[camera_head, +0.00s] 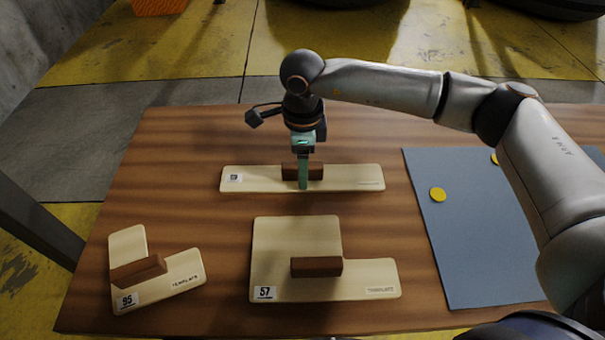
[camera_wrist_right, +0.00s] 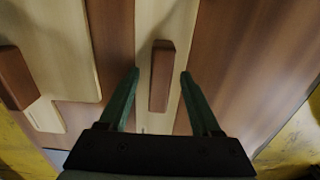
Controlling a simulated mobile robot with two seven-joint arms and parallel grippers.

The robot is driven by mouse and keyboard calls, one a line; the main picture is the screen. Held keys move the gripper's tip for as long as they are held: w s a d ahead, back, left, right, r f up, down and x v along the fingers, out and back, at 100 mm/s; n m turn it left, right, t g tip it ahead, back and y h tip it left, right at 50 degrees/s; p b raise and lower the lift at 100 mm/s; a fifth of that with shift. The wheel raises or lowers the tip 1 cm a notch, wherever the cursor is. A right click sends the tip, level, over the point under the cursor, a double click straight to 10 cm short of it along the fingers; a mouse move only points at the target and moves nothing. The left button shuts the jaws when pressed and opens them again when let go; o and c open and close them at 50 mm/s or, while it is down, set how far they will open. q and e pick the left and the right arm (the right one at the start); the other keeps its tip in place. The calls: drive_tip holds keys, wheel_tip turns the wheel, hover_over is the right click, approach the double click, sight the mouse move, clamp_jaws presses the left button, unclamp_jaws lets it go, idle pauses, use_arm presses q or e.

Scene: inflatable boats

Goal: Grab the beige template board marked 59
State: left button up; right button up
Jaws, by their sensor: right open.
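A long, narrow beige board (camera_head: 350,178) with a brown block handle (camera_head: 316,172) lies at the back of the table; its label is too small to read surely. My right gripper (camera_head: 303,186) points down at this handle, open. In the right wrist view the handle (camera_wrist_right: 162,75) shows between the two green fingers, with a gap on each side. An L-shaped beige board marked 57 (camera_head: 295,235) lies in front of it. A smaller beige board, with a label reading 95 (camera_head: 185,268), lies at front left. My left gripper is out of view.
A blue-grey mat (camera_head: 465,245) with yellow discs (camera_head: 438,194) covers the right of the wooden table (camera_head: 190,150). My right arm reaches over the mat from the right. Bare wood separates the boards.

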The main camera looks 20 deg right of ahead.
drive_tip(key=shift+f, duration=0.1)
clamp_jaws()
idle(0.5)
